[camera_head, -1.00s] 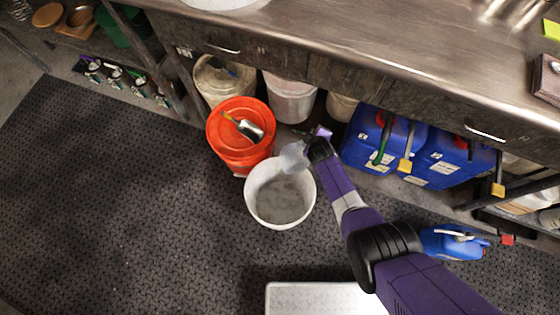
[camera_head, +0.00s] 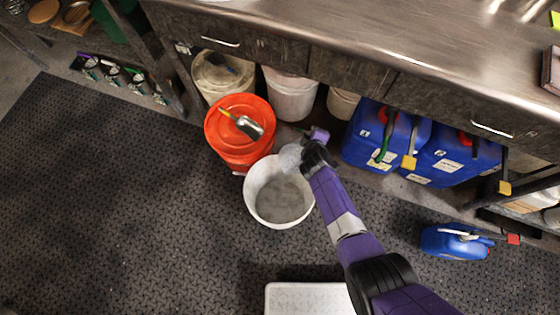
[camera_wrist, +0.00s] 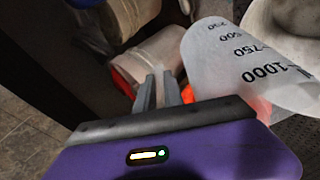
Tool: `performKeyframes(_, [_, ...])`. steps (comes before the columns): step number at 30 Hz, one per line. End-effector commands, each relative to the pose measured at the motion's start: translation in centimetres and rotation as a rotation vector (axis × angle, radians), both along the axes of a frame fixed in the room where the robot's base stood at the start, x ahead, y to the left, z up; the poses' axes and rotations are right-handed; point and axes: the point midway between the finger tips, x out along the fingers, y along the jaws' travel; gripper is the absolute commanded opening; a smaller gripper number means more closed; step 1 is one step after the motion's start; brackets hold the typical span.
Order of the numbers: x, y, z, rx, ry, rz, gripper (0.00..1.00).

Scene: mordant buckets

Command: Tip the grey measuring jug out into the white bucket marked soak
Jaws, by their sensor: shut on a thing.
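The grey measuring jug (camera_head: 289,158) is translucent and held at the back rim of the white bucket (camera_head: 252,200), tilted over its opening. In the wrist view the jug (camera_wrist: 232,62) shows printed marks up to 1000, running slantwise. My gripper (camera_head: 303,153) is shut on the jug; its fingers (camera_wrist: 162,92) show left of the jug's wall in the wrist view. The bucket stands upright on the floor with grey material inside. I cannot read any mark on the bucket, and the jug's inside cannot be made out.
An orange bucket (camera_head: 228,145) with a scoop (camera_head: 248,126) on top stands close behind left. Pale buckets (camera_head: 290,98) and blue canisters (camera_head: 370,143) are under the steel counter (camera_head: 330,30). A blue jug (camera_head: 452,242) lies right. The floor left is clear.

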Motion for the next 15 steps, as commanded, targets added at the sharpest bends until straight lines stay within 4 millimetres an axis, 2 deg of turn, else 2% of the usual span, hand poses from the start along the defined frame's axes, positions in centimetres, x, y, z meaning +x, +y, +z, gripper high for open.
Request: performKeyframes(15, [-0.1, 0.28, 0.01, -0.023, -0.042, 0.0, 0.0])
